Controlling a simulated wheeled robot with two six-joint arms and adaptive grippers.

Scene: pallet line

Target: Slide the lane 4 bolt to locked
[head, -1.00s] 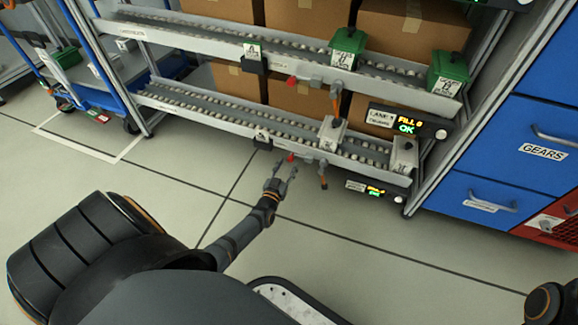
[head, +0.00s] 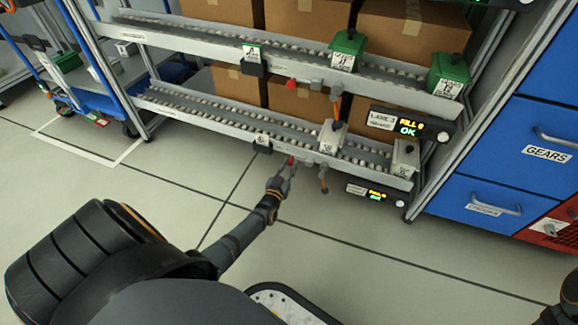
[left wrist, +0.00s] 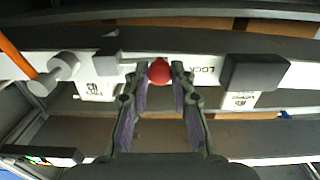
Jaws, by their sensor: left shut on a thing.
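The bolt's round red knob (head: 290,161) is on the front rail of the lower roller lane (head: 225,130). My left gripper (head: 283,172) has its fingertips at this knob. In the left wrist view the red knob (left wrist: 159,72) sits between the two fingertips (left wrist: 160,78), which are shut on it. Lettering reading LOCK (left wrist: 205,69) shows on the rail just right of the knob there, with a dark block (left wrist: 254,72) beyond it. A grey bracket (left wrist: 108,62) is on the other side.
A lit display (head: 376,193) is farther right. The upper lane has its own red knob (head: 291,83). Blue drawers (head: 545,150) stand at right. The floor (head: 380,265) in front is clear.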

